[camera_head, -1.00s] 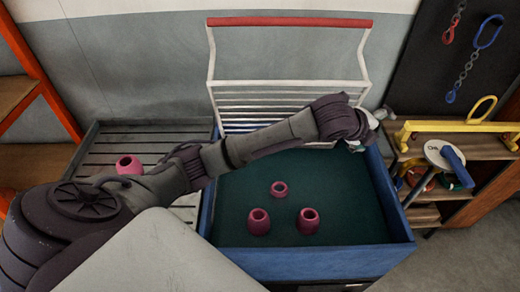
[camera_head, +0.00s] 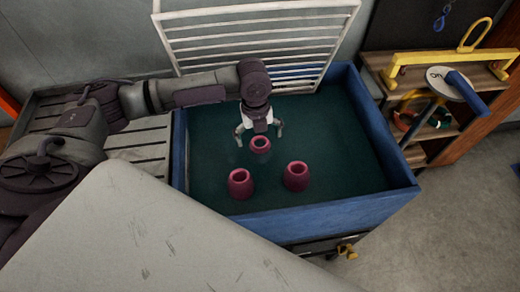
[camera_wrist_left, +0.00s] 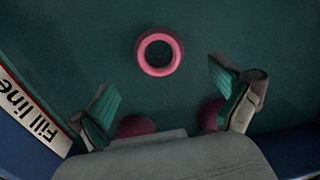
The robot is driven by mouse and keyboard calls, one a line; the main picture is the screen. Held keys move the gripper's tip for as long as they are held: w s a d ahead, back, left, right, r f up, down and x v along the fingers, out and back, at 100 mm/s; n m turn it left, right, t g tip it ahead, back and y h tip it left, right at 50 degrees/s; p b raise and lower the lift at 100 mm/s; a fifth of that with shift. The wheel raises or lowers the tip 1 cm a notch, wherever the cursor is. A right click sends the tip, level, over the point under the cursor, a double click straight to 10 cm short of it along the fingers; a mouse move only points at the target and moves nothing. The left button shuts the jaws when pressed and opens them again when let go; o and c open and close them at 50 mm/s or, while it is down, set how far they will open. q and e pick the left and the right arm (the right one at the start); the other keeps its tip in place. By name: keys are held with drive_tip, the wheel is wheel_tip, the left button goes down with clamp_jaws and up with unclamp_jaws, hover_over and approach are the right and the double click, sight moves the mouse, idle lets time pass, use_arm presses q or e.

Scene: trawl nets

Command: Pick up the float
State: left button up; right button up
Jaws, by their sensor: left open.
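Three pink floats with hollow tops sit on the dark green floor of a blue bin (camera_head: 300,216). The rear float (camera_head: 260,145) is just in front of and below my left gripper (camera_head: 259,132). The other two, front left (camera_head: 240,184) and front right (camera_head: 296,176), stand closer to the bin's front wall. In the left wrist view the gripper's (camera_wrist_left: 168,105) two fingers are spread with nothing between them. One float (camera_wrist_left: 159,54) shows whole as a ring ahead of the fingertips. Two floats are partly hidden behind the fingers and gripper body. My right gripper is not seen.
A white wire rack (camera_head: 255,40) stands at the bin's back. A slatted surface (camera_head: 140,150) adjoins the bin's left. A wooden shelf (camera_head: 440,140) with a yellow bar (camera_head: 445,62) stands to the right. A "Fill line" label (camera_wrist_left: 30,110) marks the bin wall.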

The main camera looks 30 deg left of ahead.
use_arm(q)
wheel_tip(320, 180, down, 8)
drive_tip(key=shift+w+f, duration=0.2)
drive_tip(key=shift+w, duration=0.25)
drive_tip(key=shift+a, duration=0.1)
drive_tip(key=c, duration=1.3)
drive_tip(key=shift+r, duration=0.1)
